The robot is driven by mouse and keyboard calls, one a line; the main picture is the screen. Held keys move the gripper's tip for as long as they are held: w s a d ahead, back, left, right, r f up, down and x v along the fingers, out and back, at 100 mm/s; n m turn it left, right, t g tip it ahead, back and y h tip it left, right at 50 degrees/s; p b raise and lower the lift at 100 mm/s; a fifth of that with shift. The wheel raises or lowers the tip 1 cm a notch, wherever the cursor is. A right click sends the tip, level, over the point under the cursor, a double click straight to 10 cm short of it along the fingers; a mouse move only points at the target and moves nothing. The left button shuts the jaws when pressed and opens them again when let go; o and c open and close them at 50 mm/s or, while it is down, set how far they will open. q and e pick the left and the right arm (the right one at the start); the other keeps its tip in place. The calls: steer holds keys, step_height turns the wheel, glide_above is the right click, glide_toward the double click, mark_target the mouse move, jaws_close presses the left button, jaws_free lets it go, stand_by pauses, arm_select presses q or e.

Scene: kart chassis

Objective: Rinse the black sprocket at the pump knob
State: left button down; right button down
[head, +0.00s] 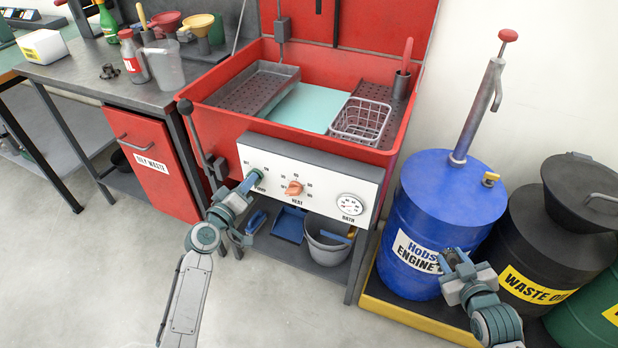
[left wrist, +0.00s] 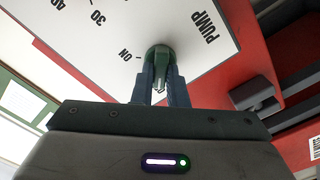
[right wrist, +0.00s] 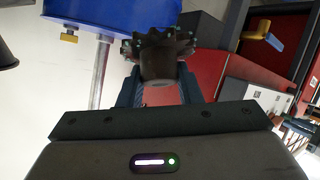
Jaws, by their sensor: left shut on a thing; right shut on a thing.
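The green pump knob (left wrist: 160,58) sits on the white control panel (head: 325,190), by the word PUMP; an ON mark is beside it. My left gripper (left wrist: 160,85) is shut on this knob; in the head view the gripper (head: 250,184) is at the panel's left end. My right gripper (right wrist: 160,88) is shut on the hub of a dark, toothed sprocket (right wrist: 160,60).
The red basin holds a perforated tray (head: 257,84), a teal mat (head: 300,108) and a wire basket (head: 362,121). A blue drum (head: 430,205) with a hand pump and a black waste oil drum (head: 530,235) stand right. A small dark toothed part (head: 109,71) lies on the left bench.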

arm_select(q)
steer(key=c, duration=1.4)
jaws_free()
steer(key=shift+c, duration=0.2)
steer(key=b+v, duration=0.1)
steer(key=v, duration=1.1)
